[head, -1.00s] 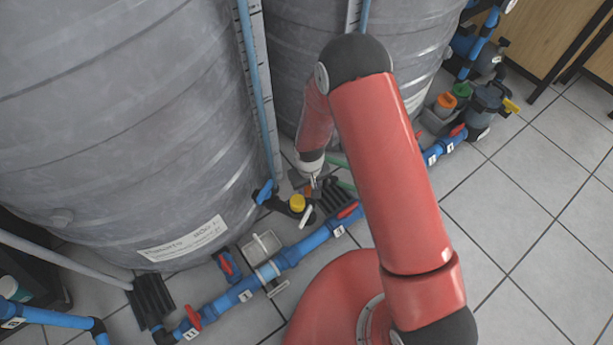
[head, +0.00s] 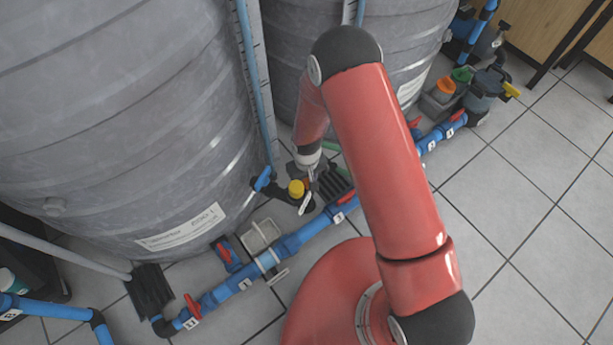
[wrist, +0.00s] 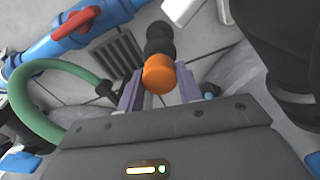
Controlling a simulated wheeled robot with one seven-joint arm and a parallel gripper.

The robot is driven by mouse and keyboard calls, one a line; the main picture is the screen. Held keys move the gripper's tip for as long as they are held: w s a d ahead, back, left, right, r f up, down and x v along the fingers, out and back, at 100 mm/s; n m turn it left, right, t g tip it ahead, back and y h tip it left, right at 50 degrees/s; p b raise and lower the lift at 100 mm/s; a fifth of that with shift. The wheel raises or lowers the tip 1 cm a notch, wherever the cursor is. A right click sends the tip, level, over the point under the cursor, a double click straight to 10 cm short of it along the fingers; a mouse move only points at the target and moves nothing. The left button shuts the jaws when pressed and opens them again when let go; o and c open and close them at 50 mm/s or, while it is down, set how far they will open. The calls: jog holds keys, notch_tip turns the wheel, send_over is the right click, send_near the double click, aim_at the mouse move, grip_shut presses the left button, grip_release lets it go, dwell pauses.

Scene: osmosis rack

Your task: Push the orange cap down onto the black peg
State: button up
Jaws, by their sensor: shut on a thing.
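The orange cap (wrist: 159,75) is between the two finger pads of my gripper (wrist: 159,88) in the wrist view, and the gripper is shut on it. The black peg (wrist: 158,43) shows directly beyond the cap, roughly in line with it. The cap overlaps the peg in this view, so I cannot tell whether they touch or how far the cap is seated. In the head view my gripper (head: 311,175) is low, between the tanks and the blue pipe. The cap and peg are mostly hidden there.
A yellow cap (head: 296,188) on a black fitting stands close beside my gripper. A blue pipe (head: 310,232) with red valve handles runs in front. A green hose (wrist: 30,105) curves at the left in the wrist view. Large grey tanks (head: 110,120) stand close behind.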

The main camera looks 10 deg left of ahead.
aim_at(306, 184)
jog(key=shift+f+b, duration=0.55)
jog(key=shift+f, duration=0.9)
jog(key=shift+b, duration=0.6)
dwell(1.1)
jog(key=shift+f+b, duration=0.4)
jog(key=o, duration=1)
jog(key=shift+r+p, duration=0.45)
jog(key=shift+r, duration=3.5)
